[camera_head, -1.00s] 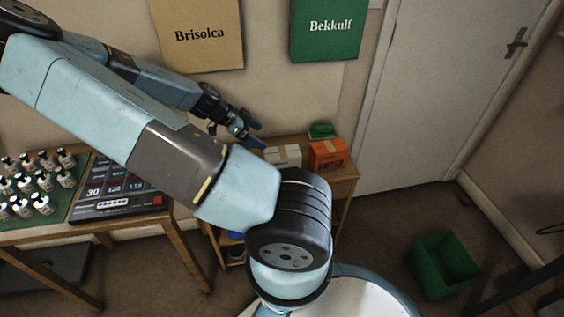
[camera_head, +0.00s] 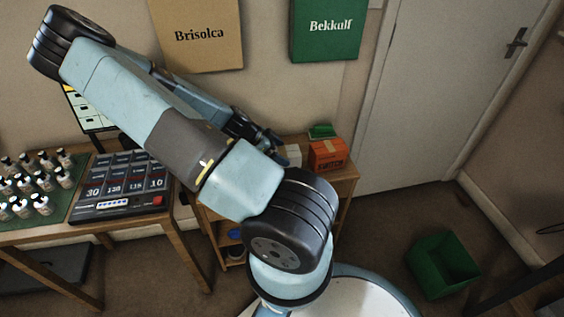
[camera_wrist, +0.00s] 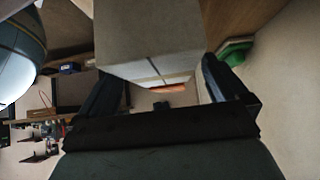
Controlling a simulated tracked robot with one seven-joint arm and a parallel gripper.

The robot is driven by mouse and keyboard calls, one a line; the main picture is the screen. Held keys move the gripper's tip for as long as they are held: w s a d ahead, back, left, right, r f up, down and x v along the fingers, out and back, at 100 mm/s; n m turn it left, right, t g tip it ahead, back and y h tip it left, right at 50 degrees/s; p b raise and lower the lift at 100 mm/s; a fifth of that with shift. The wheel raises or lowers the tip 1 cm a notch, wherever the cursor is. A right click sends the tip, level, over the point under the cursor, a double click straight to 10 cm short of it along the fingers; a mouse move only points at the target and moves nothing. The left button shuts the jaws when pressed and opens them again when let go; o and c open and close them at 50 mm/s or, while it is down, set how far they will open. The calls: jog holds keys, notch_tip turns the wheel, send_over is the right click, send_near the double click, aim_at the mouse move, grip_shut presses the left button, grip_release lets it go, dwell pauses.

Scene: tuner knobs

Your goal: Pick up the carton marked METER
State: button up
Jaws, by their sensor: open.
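A pale carton (camera_head: 293,155) stands on the small wooden shelf unit, partly hidden by my gripper (camera_head: 272,145). I cannot read any marking on it, so I cannot tell if it is the METER carton. In the wrist view a carton with a grey-tan face and a white taped face (camera_wrist: 150,42) fills the upper middle. My gripper also shows there (camera_wrist: 163,76), open, with one finger on each side of the carton's lower part. I cannot tell whether the fingers touch it.
An orange carton marked SWITCH (camera_head: 328,155) stands right of the pale carton, with a green object (camera_head: 321,131) behind it. A table with bottles and a number panel (camera_head: 122,188) is at left. A green bin (camera_head: 442,264) stands on the floor at right.

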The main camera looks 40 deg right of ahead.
jog(key=shift+x, duration=0.8)
jog(key=c, duration=1)
